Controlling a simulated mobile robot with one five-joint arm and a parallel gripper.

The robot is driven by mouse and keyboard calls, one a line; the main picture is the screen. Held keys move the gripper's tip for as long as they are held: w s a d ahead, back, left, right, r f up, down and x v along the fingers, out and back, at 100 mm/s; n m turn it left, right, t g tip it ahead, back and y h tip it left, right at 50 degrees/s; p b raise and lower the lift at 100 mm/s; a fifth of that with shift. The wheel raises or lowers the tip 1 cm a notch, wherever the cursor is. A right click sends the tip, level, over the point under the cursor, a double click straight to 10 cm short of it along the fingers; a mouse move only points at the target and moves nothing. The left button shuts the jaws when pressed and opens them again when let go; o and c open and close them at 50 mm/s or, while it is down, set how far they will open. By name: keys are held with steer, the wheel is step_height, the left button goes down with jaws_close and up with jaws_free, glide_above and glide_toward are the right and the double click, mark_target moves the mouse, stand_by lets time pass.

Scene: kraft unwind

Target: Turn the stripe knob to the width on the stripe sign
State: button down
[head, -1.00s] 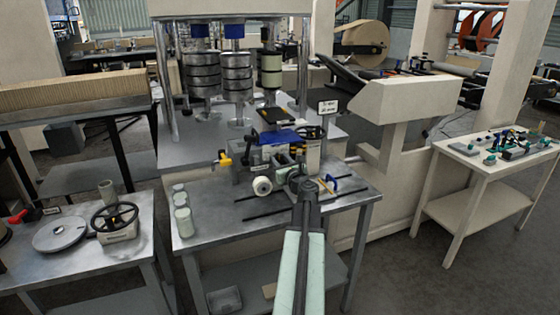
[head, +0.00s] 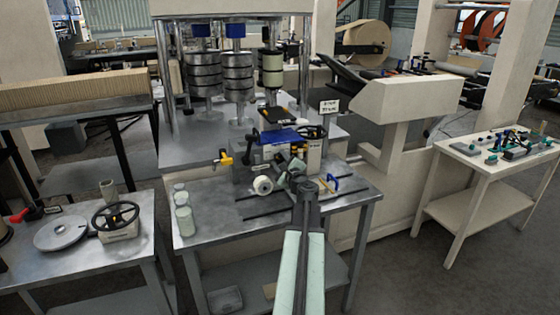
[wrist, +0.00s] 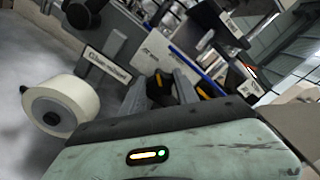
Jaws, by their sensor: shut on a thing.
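My gripper (head: 297,172) is at the front of the machine on the middle metal table. In the wrist view its two fingers (wrist: 162,92) are closed around a dark knob (wrist: 159,86) with a yellow mark, apparently the stripe knob. The fingers cover most of it, and its setting cannot be read. The wrist view is strongly tilted. In the head view my arm hides the knob. A small white sign (head: 329,107) on a post stands behind the machine at its right. It bears two lines of text, too small to read surely.
A white roll (head: 263,185) sticks out left of my gripper and shows large in the wrist view (wrist: 75,98). A yellow-handled part (head: 223,158) is at the machine's left. Pale cylinders (head: 183,212) stand at the table's left.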

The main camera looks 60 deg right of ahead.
steer(key=shift+n, duration=1)
steer(key=c, duration=0.9)
jaws_free()
steer(key=v, duration=0.8)
